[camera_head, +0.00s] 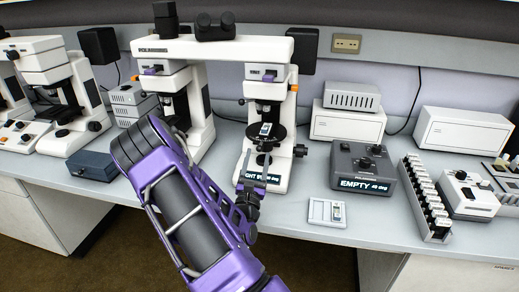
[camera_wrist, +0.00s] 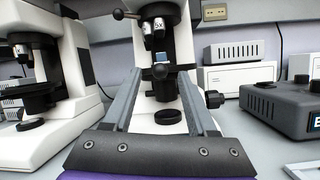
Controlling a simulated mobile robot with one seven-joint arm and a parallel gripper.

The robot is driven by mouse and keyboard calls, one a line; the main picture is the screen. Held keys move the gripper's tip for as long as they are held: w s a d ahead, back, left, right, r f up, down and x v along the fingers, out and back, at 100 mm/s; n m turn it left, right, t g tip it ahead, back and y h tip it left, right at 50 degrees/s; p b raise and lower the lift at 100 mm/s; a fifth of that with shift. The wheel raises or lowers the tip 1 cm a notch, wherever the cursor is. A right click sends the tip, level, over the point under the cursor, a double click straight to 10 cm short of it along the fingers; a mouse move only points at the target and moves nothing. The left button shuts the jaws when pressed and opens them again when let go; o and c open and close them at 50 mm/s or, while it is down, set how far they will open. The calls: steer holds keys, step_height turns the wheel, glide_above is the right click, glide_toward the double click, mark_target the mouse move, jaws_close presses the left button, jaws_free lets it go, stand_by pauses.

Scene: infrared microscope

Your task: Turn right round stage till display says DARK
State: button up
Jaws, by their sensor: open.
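The right round stage (camera_head: 275,137) is a dark disc on the right-hand column of the twin-column microscope (camera_head: 215,48). A small pale slide lies on it. In the wrist view the stage (camera_wrist: 178,69) shows edge-on under the objectives. My gripper (camera_head: 262,160) is in front of the right column, just below the stage. In the wrist view its two grey fingers (camera_wrist: 160,76) are apart, with the stage between and beyond their tips. I cannot tell whether they touch it. The display (camera_head: 268,178) on the right column's base is partly hidden by my gripper; "GHT" and "deg" are legible.
A dark control box (camera_head: 362,168) at right reads "EMPTY 40 deg". A white slide tray (camera_head: 318,219) lies on the bench in front of it. The left column (camera_head: 175,85) stands close by.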

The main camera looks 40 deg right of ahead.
mark_target(259, 149)
steer(key=shift+x, duration=2)
jaws_close()
